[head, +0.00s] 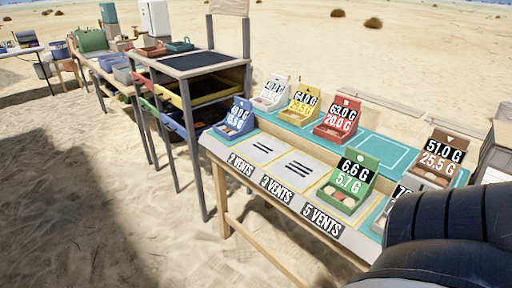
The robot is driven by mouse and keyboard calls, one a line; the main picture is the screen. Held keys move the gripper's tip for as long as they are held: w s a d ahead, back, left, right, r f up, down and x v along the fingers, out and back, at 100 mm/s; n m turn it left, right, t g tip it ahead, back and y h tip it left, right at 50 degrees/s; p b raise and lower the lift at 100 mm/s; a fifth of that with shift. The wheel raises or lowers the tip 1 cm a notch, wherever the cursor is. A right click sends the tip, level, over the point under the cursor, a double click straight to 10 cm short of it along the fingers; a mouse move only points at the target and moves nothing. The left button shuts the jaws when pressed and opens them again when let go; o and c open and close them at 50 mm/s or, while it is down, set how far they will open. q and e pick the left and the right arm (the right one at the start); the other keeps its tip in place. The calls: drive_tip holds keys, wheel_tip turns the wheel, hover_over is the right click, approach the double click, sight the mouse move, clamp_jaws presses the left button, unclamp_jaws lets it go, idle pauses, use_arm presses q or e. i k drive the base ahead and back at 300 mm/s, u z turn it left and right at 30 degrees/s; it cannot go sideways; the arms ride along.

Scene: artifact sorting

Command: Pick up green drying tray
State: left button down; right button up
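A rack with grey posts (247,60) stands left of centre, with a dark mesh top. Shallow coloured trays sit in it: a green-fronted tray (148,106), a yellow-fronted one (172,97) and a blue-edged one (172,124). A small teal-green tray (180,46) lies behind the rack beside an orange-brown tray (152,51). A green bin (356,181) with a "6.6 G / 5.7 G" sign stands on the front table. I cannot tell for sure which green item is the drying tray. Neither gripper is in view; my dark arm link fills the lower right corner.
A long table with tubs runs behind the rack. Open sand lies at left.

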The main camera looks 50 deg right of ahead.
sight(353, 179)
drive_tip(key=u, duration=0.7)
drive_tip(key=k, duration=1)
drive_tip(key=z, duration=1.5)
